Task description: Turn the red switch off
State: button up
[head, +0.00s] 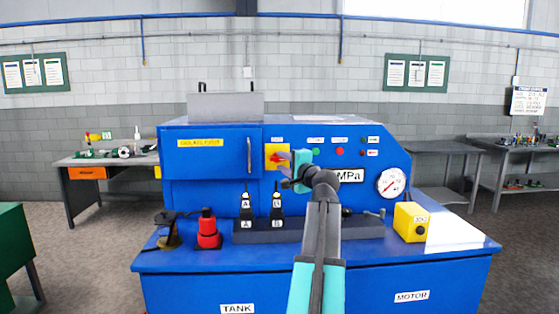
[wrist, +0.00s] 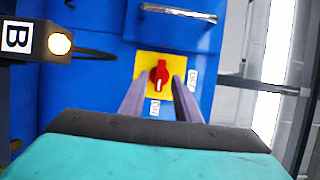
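The red switch (wrist: 158,74) is a rotary knob on a yellow plate (wrist: 146,62) on the blue machine's front. In the head view the yellow plate (head: 270,147) is left of the panel's middle, and the red knob is largely hidden by my fingers. My gripper (wrist: 157,86) is open and empty, with one finger on each side of the knob in the wrist view. I cannot tell whether the fingers touch it. In the head view my gripper (head: 283,156) reaches the plate from the right.
Two black levers, A (head: 246,206) and B (head: 277,206), stand below the switch. A door handle (head: 249,155) is to its left, and small buttons (head: 340,151) are to its right. A gauge (head: 391,182) and yellow box (head: 411,221) are farther right.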

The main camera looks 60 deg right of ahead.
aim_at(278, 159)
jog(key=shift+x, duration=1.25)
jog(key=shift+c, duration=0.5)
grip_shut()
